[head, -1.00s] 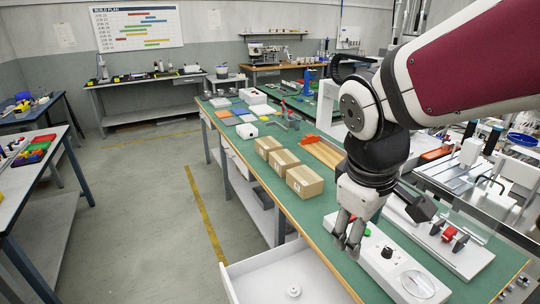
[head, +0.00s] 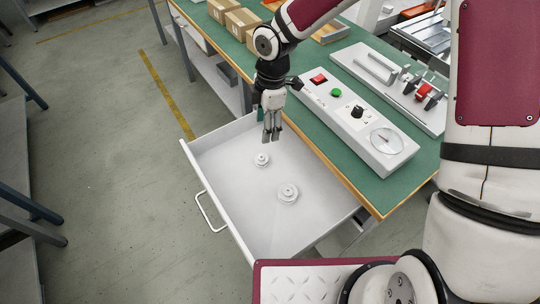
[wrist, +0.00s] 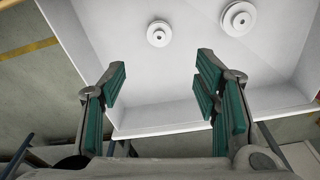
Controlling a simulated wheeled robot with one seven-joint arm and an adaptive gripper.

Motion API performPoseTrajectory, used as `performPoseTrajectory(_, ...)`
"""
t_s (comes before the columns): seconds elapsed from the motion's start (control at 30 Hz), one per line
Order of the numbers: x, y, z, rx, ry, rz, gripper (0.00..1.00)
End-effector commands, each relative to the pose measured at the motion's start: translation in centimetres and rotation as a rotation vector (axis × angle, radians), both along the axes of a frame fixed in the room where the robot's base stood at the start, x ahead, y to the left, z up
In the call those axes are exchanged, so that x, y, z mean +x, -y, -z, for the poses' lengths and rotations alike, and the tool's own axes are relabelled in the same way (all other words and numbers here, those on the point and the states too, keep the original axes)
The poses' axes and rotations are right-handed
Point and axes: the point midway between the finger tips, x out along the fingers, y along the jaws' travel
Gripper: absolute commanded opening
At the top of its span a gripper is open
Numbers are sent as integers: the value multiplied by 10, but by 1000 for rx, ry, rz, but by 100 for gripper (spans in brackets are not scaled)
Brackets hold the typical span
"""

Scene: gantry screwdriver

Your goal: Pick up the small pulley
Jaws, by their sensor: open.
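The small pulley (head: 261,159) is a white stepped disc lying in the open white drawer (head: 224,208). A larger white pulley (head: 288,193) lies nearer to me in the same drawer. My gripper (head: 272,138) points down above the far part of the drawer, a little beyond the small pulley, and is empty. In the wrist view, the open fingers with green pads (wrist: 158,92) hang apart. There the small pulley (wrist: 159,33) shows beyond the fingertips, and the larger pulley (wrist: 238,18) lies to its right.
The green-topped workbench (head: 315,130) stands right of the drawer. It carries a white control box (head: 362,122) with a dial and buttons, a white fixture (head: 385,75) and cardboard boxes (head: 240,22). The drawer's walls and handle (head: 208,212) stick out over open floor.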

Motion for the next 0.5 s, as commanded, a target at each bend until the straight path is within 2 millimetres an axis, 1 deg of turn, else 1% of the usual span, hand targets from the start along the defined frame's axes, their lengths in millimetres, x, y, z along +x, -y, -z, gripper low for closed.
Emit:
performPoseTrajectory(0.03, 1, -4, 6, 10, -3, -14, 56)
performPoseTrajectory(0.17, 1, -8, 17, 17, -6, -29, 56)
performPoseTrajectory(0.27, 0, -9, 33, 17, -7, -28, 56)
performPoseTrajectory(0.4, -2, -12, 61, 16, -7, -28, 56)
performPoseTrajectory(0.5, -2, -14, 77, 16, -6, -26, 56)
